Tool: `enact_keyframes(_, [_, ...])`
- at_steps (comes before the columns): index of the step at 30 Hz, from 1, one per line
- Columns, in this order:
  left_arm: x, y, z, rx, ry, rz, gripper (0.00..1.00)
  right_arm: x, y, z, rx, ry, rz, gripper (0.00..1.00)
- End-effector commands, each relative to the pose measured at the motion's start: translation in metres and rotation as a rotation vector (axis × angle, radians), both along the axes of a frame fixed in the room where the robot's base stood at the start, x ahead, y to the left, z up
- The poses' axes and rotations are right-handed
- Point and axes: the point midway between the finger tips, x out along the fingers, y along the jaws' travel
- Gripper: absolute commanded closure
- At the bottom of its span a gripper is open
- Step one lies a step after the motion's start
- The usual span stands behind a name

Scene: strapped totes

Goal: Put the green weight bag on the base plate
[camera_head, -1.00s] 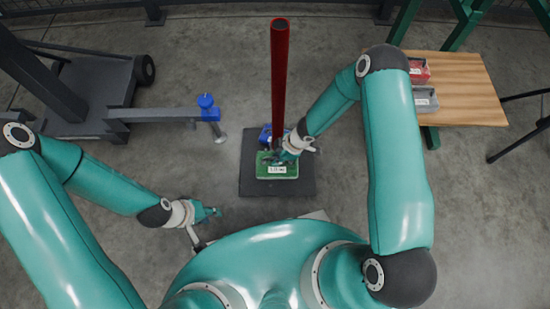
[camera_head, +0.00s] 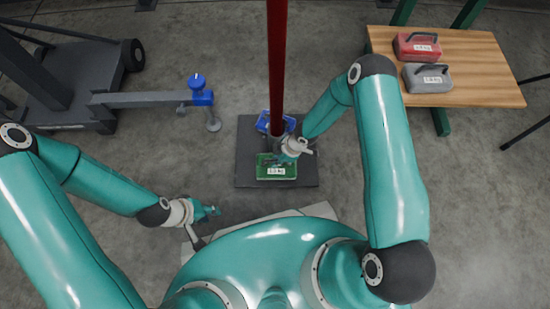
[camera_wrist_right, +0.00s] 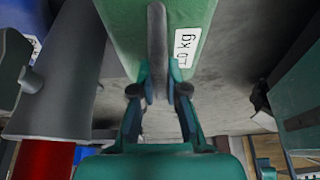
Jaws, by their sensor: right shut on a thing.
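The green weight bag (camera_head: 277,171) has a white label and a dark handle. In the head view it lies over the front half of the dark square base plate (camera_head: 248,150), in front of the pole. I cannot tell whether it touches the plate. My right gripper (camera_head: 284,157) is shut on the bag's handle. The right wrist view shows the handle (camera_wrist_right: 157,45) between the fingers (camera_wrist_right: 160,92), with the green bag (camera_wrist_right: 125,22) around it. My left gripper (camera_head: 213,211) is empty, left of the plate and nearer to me; its opening is too small to judge.
A red pole (camera_head: 277,60) rises from the plate's middle. A blue bag (camera_head: 264,122) sits behind it. A wooden table (camera_head: 470,95) at right holds a red bag (camera_head: 418,47) and a grey bag (camera_head: 428,78). A grey arm with a blue knob (camera_head: 198,82) stands left of the plate.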

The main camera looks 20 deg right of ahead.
Motion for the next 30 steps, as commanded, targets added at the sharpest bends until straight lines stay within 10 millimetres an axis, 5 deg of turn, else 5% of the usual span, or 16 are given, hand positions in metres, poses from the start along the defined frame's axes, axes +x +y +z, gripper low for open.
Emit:
enact_keyframes(3, [-0.0002, 0.0000, -0.0086, 0.000, 0.000, 0.000, 0.67, 0.0010, -0.0001, -0.0139, 0.001, -0.002, -0.003, 1.00])
enact_keyframes(14, [-0.0001, 0.0000, -0.0091, 0.000, 0.000, 0.000, 0.67, 0.0012, 0.0001, -0.0158, 0.000, -0.003, -0.001, 1.00])
enact_keyframes(15, [-0.0001, 0.0000, -0.0092, 0.000, 0.000, 0.000, 0.67, 0.0001, 0.0001, -0.0166, 0.000, 0.000, -0.001, 0.84])
enact_keyframes(19, [-0.0001, 0.0000, -0.0088, 0.000, 0.000, 0.000, 0.67, 0.0000, 0.0001, -0.0162, 0.000, 0.000, -0.001, 0.62])
enact_keyframes(30, [-0.0001, 0.0000, -0.0061, 0.000, 0.000, 0.000, 0.67, 0.0001, 0.0003, -0.0131, 0.000, 0.000, 0.001, 0.62])
